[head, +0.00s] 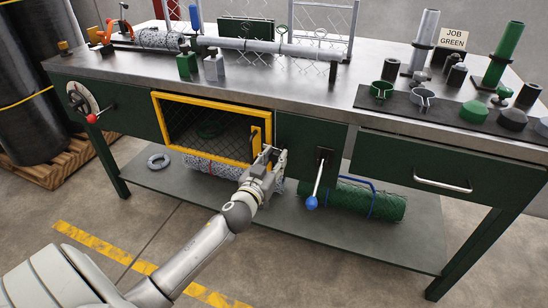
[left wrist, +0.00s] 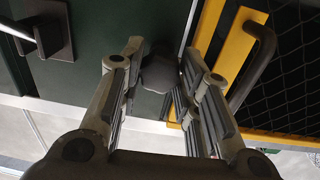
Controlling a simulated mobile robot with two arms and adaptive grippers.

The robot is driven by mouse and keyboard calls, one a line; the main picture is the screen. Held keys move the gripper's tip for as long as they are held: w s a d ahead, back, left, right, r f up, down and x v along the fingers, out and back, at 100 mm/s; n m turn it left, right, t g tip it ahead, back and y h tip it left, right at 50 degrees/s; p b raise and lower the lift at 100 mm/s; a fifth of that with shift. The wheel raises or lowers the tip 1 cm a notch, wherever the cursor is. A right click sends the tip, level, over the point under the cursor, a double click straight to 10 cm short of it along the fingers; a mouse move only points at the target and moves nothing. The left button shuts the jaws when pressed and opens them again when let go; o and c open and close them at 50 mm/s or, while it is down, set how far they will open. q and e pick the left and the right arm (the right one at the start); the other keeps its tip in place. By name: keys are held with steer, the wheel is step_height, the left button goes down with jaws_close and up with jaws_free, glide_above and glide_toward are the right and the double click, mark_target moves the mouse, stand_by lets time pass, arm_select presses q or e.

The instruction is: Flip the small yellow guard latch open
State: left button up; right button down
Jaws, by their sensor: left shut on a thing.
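The yellow-framed mesh guard (head: 205,152) closes the opening in the green bench front. A yellow plate with a dark bar handle (head: 256,138) is at its right side; this plate also shows in the left wrist view (left wrist: 236,58). My left gripper (head: 273,154) is at the guard's lower right corner. In the left wrist view, its fingers (left wrist: 160,65) close around a dark faceted knob (left wrist: 160,72) beside the guard frame. A small yellow piece (left wrist: 173,115) shows behind the right-hand finger; I cannot tell whether it is the latch. My right gripper is not in view.
A blue-tipped lever (head: 312,201) hangs just right of my left gripper. A drawer handle (head: 443,182) is farther right. The lower shelf (head: 385,238) bears a green mesh roll (head: 375,204). The bench top (head: 300,90) carries several tools and posts.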

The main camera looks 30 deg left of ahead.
arm_select(q)
steer(key=m+p, duration=0.2)
steer(key=m, duration=0.2)
steer(key=shift+r, duration=0.1)
steer(key=m+p, duration=0.2)
steer(key=m, duration=0.4)
steer(key=shift+d+m, duration=0.15)
steer(key=shift+m, duration=0.15)
steer(key=shift+m+g+y+p, duration=0.3)
steer(key=shift+m+p, duration=0.1)
steer(key=shift+m, duration=1.9)
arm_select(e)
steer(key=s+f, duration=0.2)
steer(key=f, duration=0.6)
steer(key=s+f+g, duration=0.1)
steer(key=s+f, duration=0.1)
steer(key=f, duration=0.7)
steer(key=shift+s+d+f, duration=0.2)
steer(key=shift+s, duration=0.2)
arm_select(q)
steer(key=shift+f, duration=0.2)
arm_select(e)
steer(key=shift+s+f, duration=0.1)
